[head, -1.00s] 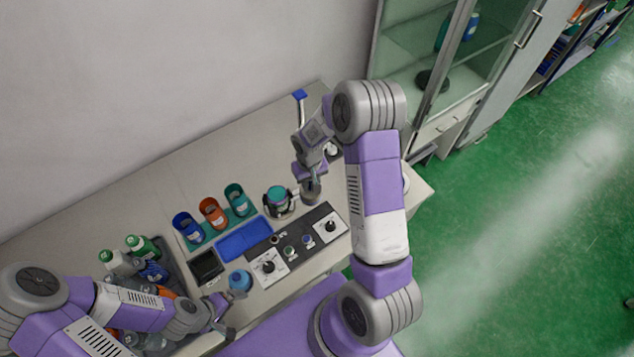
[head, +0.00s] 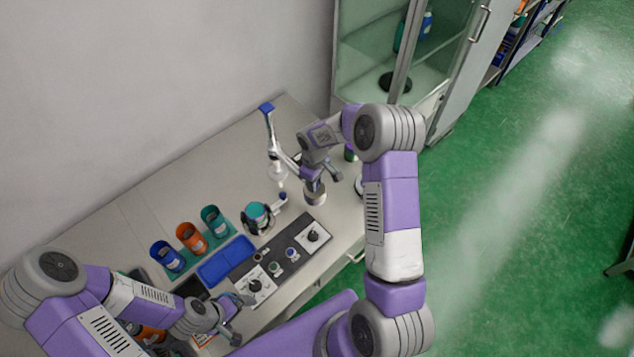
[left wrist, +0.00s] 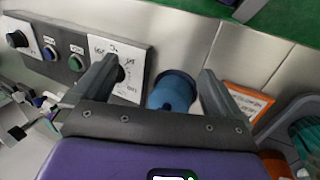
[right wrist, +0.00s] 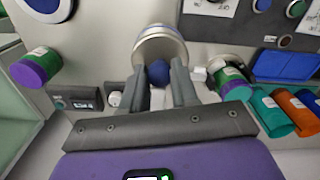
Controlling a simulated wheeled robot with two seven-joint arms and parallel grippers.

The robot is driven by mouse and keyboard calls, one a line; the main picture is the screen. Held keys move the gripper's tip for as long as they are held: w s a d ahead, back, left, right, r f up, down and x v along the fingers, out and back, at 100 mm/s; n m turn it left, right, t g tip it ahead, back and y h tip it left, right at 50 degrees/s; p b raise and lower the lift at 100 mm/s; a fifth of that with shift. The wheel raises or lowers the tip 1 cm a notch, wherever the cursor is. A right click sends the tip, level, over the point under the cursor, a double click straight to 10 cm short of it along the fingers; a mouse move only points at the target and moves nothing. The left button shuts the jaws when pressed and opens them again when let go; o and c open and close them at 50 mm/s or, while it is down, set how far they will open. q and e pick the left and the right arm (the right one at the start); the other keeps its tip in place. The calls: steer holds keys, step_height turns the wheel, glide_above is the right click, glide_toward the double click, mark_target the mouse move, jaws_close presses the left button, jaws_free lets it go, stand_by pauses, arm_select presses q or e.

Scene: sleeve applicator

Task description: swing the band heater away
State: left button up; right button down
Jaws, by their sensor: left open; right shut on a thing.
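The band heater (head: 314,193) is a short silver ring, right of the clamped teal-topped bottle (head: 256,214) and apart from it in the head view. In the right wrist view the ring (right wrist: 150,36) lies just beyond my fingers, with a dark blue knob (right wrist: 158,73) on its near side. My right gripper (right wrist: 166,88) is shut on this knob. My left gripper (left wrist: 155,75) is open above the front of the bench. A blue round container (left wrist: 172,92) shows beyond and between its fingers, and I cannot tell any contact.
A control panel (head: 283,255) with dials and buttons lies at the bench front. Blue, orange and teal cups (head: 191,238) stand left of the clamped bottle. A blue-tipped lever (head: 267,108) rises behind. A purple-green bottle (right wrist: 35,68) stands to one side. A glass cabinet stands beyond the bench.

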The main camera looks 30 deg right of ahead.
steer(key=shift+w+d, duration=0.1)
steer(key=shift+d, duration=0.05)
arm_select(q)
steer(key=shift+d, duration=0.1)
arm_select(e)
steer(key=c, duration=0.9)
jaws_free()
steer(key=shift+d, duration=0.1)
steer(key=shift+o, duration=0.2)
arm_select(q)
steer(key=shift+f, duration=0.25)
arm_select(e)
step_height(320, 180, up, 8)
steer(key=shift+f, duration=0.15)
arm_select(q)
steer(key=shift+s, duration=0.1)
arm_select(e)
steer(key=shift+f, duration=0.1)
